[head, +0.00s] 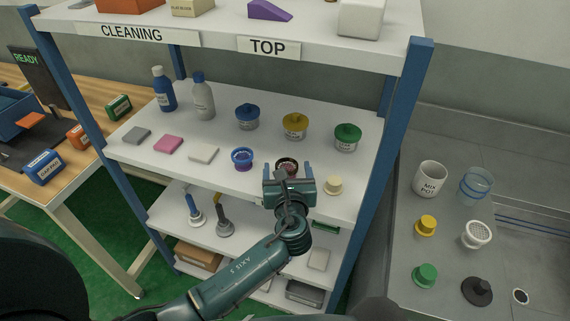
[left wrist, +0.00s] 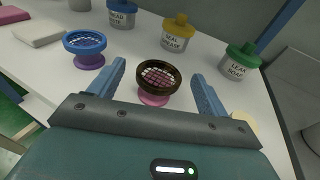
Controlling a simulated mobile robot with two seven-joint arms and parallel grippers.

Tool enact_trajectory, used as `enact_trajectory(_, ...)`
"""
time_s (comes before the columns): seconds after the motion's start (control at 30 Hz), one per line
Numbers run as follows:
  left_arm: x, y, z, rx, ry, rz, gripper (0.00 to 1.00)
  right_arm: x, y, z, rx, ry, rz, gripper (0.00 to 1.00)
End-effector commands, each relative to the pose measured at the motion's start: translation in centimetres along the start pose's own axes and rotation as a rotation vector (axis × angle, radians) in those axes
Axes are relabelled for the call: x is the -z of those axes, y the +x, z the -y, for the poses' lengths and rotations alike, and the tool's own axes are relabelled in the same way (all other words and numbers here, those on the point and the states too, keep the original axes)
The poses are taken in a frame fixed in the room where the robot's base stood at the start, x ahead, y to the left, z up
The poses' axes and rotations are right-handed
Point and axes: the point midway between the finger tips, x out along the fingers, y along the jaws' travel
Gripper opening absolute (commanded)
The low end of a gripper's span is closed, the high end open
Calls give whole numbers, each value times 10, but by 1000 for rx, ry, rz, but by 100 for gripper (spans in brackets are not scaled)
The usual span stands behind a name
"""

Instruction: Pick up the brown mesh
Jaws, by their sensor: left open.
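The brown mesh (left wrist: 158,76) is a dark brown ring with a pale wire grid on a pink base. It stands upright on the shelf board. In the head view the brown mesh (head: 287,164) shows just beyond my left gripper, which partly hides it. My left gripper (head: 288,172) is open and empty. In the left wrist view its two blue fingers (left wrist: 157,84) stand on either side of the brown mesh, with gaps on both sides. My right gripper is not in view.
A blue mesh on a purple base (left wrist: 86,46) stands left of the brown one. A cream stopper-like piece (head: 333,185) is close on the right. Lidded jars, blue (head: 247,116), yellow (head: 295,125) and green (head: 347,136), stand behind. The upper shelf (head: 230,25) overhangs.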

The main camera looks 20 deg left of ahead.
Motion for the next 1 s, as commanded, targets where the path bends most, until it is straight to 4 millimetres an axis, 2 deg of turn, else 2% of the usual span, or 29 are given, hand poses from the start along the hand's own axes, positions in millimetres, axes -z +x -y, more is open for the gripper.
enact_trajectory(0.07,0,0,0,0,0,0,75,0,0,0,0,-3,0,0)
enact_trajectory(0.6,0,0,0,0,0,0,31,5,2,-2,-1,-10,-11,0)
enact_trajectory(0.87,-2,0,0,0,-1,0,29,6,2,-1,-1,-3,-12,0)
enact_trajectory(1.0,-19,-2,0,-1,-4,3,29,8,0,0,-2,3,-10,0)
